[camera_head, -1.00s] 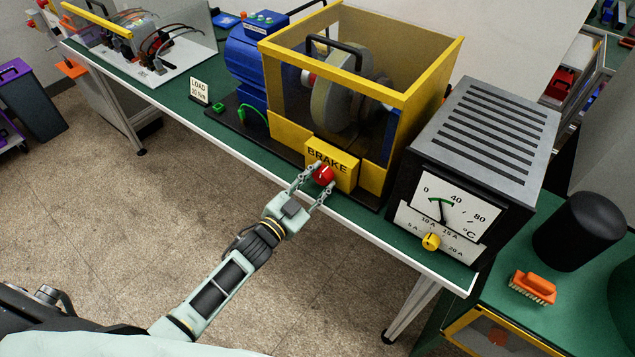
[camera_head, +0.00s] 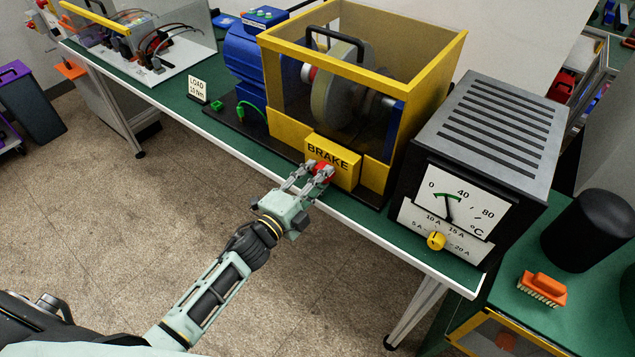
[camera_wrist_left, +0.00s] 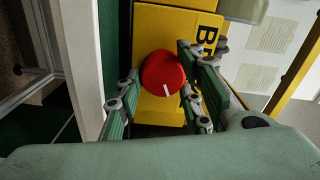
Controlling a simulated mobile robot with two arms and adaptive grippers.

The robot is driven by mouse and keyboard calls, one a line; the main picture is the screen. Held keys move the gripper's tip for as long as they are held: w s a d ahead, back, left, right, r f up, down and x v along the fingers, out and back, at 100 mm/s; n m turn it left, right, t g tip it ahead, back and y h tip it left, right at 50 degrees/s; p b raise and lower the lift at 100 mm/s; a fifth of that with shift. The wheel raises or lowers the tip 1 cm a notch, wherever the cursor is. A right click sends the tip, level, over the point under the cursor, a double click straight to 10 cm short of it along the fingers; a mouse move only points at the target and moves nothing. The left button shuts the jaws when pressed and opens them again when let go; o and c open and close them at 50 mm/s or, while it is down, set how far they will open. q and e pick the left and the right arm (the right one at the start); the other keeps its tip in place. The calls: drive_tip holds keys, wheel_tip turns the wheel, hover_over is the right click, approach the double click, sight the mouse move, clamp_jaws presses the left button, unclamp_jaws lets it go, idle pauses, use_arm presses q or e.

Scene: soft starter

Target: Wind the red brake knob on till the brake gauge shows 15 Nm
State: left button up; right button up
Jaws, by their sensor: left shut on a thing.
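The red brake knob (camera_head: 323,170) sits on the front of the yellow BRAKE box (camera_head: 345,158), which is fixed low on the yellow-framed brake guard. My left gripper (camera_head: 318,174) is shut on the knob, one finger on each side. In the left wrist view the red knob (camera_wrist_left: 163,72) shows between the fingers of the left gripper (camera_wrist_left: 160,82), its white mark pointing toward the bottom of the picture. A brake gauge reading in Nm cannot be made out in either view. My right gripper is not in view.
A black meter (camera_head: 462,205) marked °C, with a yellow selector knob (camera_head: 436,241), stands right of the brake. A small load sign (camera_head: 198,90) stands to the left. The floor before the bench is clear.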

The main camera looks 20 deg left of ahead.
use_arm(q)
drive_tip(key=m, duration=0.2)
drive_tip(key=f+m+b, duration=0.1)
drive_tip(key=shift+s+f+m, duration=0.1)
drive_tip(key=shift+s+m, duration=0.05)
drive_tip(key=shift+m, duration=0.25)
drive_tip(key=m+b, duration=0.2)
drive_tip(key=m, duration=0.2)
drive_tip(key=shift+a+m, duration=0.15)
drive_tip(key=shift+m, duration=0.15)
drive_tip(key=shift+m+b, duration=0.5)
drive_tip(key=shift+m, duration=0.7)
drive_tip(key=shift+a+r+m+b, duration=0.1)
drive_tip(key=shift+r+m+b, duration=0.1)
drive_tip(key=shift+m, duration=0.55)
drive_tip(key=shift+r+m+b, duration=0.1)
drive_tip(key=shift+m+b, duration=0.05)
drive_tip(key=shift+m, duration=0.6)
drive_tip(key=shift+r, duration=0.1)
drive_tip(key=o, duration=1)
drive_tip(key=shift+w, duration=0.25)
drive_tip(key=shift+o, duration=0.3)
drive_tip(key=shift+a+r, duration=0.1)
drive_tip(key=shift+s, duration=0.1)
